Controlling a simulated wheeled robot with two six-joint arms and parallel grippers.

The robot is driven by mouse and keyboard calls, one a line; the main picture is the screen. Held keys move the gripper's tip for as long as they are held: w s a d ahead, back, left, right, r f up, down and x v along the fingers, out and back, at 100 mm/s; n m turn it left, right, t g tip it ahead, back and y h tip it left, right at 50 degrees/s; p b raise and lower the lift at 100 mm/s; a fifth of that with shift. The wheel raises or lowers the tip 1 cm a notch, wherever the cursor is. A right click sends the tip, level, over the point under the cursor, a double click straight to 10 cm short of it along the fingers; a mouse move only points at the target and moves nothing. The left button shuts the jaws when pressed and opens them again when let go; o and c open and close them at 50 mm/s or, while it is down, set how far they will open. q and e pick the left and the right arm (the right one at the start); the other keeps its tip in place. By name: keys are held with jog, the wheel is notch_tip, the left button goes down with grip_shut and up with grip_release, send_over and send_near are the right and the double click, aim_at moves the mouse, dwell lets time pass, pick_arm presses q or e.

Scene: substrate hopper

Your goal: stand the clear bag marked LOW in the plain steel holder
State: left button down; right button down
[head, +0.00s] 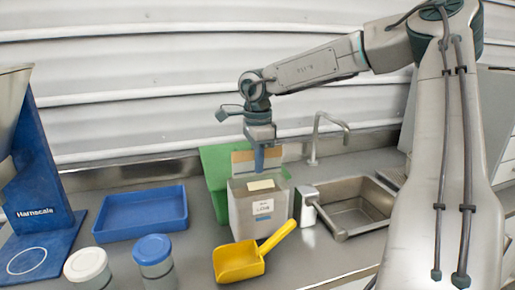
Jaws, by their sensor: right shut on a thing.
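My right gripper (259,163) reaches down from the upper right, over the grey box-shaped holder (243,219). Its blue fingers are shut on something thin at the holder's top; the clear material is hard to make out. A white label (263,207) with small dark print is on the front; I cannot read it surely, nor tell whether it belongs to a bag or the holder. A pale patch (260,185) shows at the opening, and a tan panel (242,158) stands behind the fingers. My left gripper is not in view.
A green panel (212,165) stands behind the holder. A yellow scoop (240,262) lies in front. A sink (362,207) with a faucet (330,122) is to the right. A blue tray (143,211), two lidded jars (153,250) and a blue Harnscala stand (38,170) are left.

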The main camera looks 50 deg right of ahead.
aim_at(258, 175)
jog(key=shift+f, duration=2.25)
jog(key=c, duration=1.7)
grip_release()
jog(key=shift+f, duration=0.1)
jog(key=shift+o, duration=1)
jog(key=shift+s+a, duration=0.15)
